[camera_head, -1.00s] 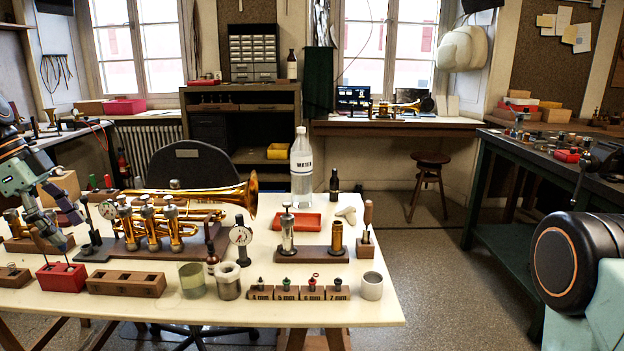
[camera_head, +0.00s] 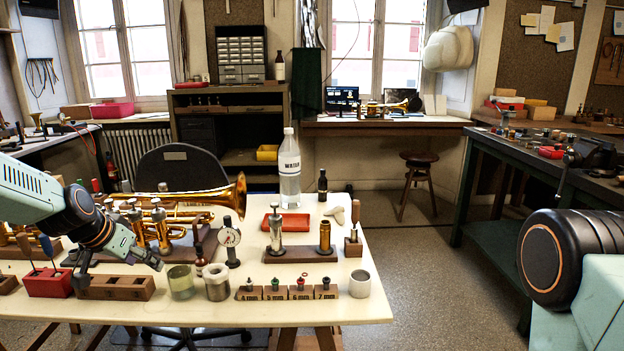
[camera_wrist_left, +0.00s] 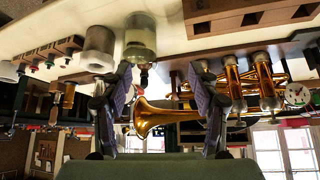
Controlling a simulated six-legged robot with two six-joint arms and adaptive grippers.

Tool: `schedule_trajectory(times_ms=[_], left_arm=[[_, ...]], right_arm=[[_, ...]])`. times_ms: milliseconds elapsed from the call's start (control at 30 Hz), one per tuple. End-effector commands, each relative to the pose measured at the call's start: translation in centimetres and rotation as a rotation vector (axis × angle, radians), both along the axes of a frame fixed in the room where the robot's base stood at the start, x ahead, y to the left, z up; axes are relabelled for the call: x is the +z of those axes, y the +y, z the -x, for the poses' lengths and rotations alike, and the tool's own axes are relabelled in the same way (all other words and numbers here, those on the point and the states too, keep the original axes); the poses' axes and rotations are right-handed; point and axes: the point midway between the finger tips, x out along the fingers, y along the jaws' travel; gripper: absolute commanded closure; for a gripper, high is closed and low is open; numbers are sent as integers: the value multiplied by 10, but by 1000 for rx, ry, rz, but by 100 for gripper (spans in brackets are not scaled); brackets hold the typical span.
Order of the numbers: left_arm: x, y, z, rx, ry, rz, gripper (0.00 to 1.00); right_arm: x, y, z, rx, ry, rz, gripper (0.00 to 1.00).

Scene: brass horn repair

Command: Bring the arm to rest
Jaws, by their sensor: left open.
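My left gripper (camera_head: 119,275) hangs at the left of the bench in the head view, in front of the brass trumpet (camera_head: 236,197). Its two fingers are spread and nothing is between them. It overlaps the brown slotted wooden block (camera_head: 125,288) in the picture; I cannot tell the gap between them. In the left wrist view, which is upside down, the open fingers (camera_wrist_left: 160,80) frame the trumpet bell (camera_wrist_left: 145,118) behind them. My arm hides part of the trumpet. My right gripper is out of view.
A red block (camera_head: 48,284) with tools stands left of the gripper. A water bottle (camera_head: 289,175) stands further back.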

Motion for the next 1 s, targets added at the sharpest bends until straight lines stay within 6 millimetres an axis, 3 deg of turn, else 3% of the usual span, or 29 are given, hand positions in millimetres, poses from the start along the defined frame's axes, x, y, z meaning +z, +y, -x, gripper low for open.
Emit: schedule_trajectory(times_ms=[33, 100, 267, 500, 700, 1000], left_arm=[[-22, -17, 8, 34, 12, 16, 39], [-47, -37, 20, 92, 16, 40, 39], [-100, -77, 57, 196, 41, 82, 39], [-165, -125, 138, 302, 111, 116, 39], [-203, -154, 220, 341, 199, 110, 39], [-235, -180, 355, 284, 416, 37, 39]], right_arm=[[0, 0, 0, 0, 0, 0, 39], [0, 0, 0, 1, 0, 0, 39], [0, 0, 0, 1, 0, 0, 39], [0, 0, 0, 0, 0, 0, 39], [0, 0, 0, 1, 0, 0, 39], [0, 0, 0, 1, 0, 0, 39]])
